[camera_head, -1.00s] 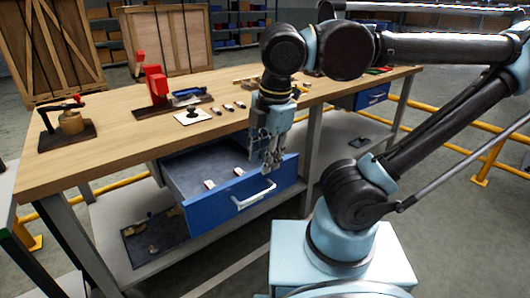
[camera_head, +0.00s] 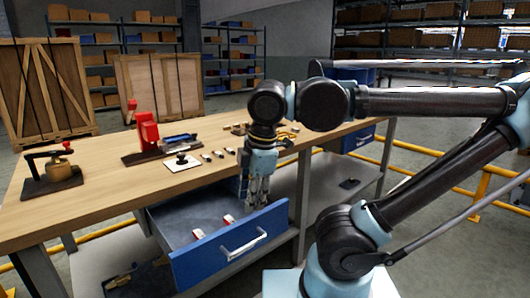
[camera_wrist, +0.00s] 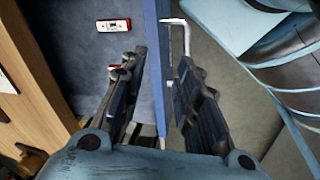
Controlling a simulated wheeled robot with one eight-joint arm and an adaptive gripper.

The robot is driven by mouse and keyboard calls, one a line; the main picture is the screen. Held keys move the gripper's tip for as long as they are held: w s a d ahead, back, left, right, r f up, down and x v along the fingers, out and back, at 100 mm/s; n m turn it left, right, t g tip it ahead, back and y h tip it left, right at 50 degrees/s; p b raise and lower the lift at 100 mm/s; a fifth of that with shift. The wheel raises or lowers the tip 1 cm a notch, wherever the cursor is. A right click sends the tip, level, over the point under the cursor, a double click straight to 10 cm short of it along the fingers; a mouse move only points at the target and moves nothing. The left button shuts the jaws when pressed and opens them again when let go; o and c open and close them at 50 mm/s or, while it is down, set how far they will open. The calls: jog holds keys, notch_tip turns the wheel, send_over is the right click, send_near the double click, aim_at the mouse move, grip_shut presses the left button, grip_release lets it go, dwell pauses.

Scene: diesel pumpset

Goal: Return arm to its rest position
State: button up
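My arm reaches from the right over the front of the workbench in the head view, bent at the elbow. My gripper (camera_head: 257,195) hangs fingers-down above the pulled-out blue drawer (camera_head: 205,262), near its right end. In the wrist view the two dark fingers of my gripper (camera_wrist: 160,85) stand apart with nothing held between them. The drawer's front edge (camera_wrist: 158,50) shows behind the gap, with the pale handle (camera_wrist: 180,32) beside it. Whether a finger touches the drawer cannot be told.
Small red-and-white pieces (camera_head: 198,233) lie in the drawer. The wooden benchtop (camera_head: 110,205) holds a red stand (camera_head: 147,132), a clamp-like tool (camera_head: 60,168) and several small parts. A yellow rail (camera_head: 480,195) runs behind at right. Wooden crates (camera_head: 160,85) stand behind the bench.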

jog(key=w+d+f+m+t, duration=0.1)
jog(key=w+d+m, duration=0.2)
jog(key=w+m, duration=0.4)
jog(key=w+d+f+m+t, duration=0.1)
jog(key=w+d+f+m, duration=0.3)
jog(key=w, duration=0.6)
jog(key=w+d+r+m+t+h, duration=0.1)
jog(key=w+d+m+t, duration=0.1)
jog(key=w+d+m, duration=0.5)
jog(key=w+d+m+t+h, duration=0.1)
jog(key=w+d+m, duration=0.3)
jog(key=d, duration=0.5)
jog(key=s+f+g, duration=0.2)
jog(key=s+f, duration=0.3)
jog(key=s, duration=0.3)
jog(key=s+f+g, duration=0.2)
jog(key=s+f, duration=0.3)
jog(key=s, duration=0.3)
jog(key=shift+s+a+f+g, duration=0.3)
jog(key=shift+f, duration=0.05)
jog(key=shift+w, duration=0.1)
jog(key=shift+w+f, duration=0.2)
jog(key=shift+w, duration=0.15)
